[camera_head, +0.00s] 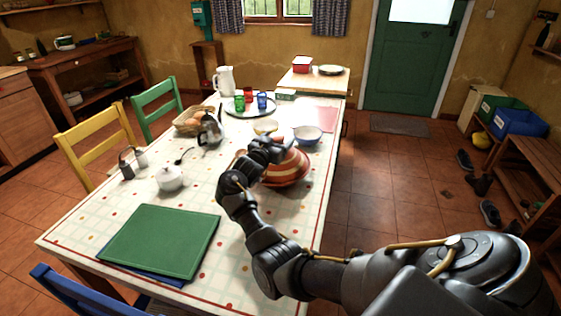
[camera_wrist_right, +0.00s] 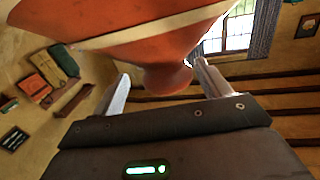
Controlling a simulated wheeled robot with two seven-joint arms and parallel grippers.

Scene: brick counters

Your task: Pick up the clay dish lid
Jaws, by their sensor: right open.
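The clay dish lid (camera_head: 291,162) is an orange-red cone with cream stripes, standing on the near right part of the table, partly hidden behind my right arm. In the right wrist view the lid (camera_wrist_right: 150,35) fills the upper middle and its rounded knob (camera_wrist_right: 167,78) shows between the fingers. My right gripper (camera_head: 272,146) is at the top of the lid. Its two pale fingers are apart on either side of the knob, with the jaws open. I cannot tell whether they touch it. My left gripper is not in view.
The patterned table (camera_head: 120,195) holds a green mat (camera_head: 160,240), a white sugar bowl (camera_head: 170,178), a metal kettle (camera_head: 210,130), a bread basket (camera_head: 192,122) and a blue-rimmed bowl (camera_head: 307,135). A tray (camera_head: 235,110) with coloured cups stands farther back. Chairs line the left side.

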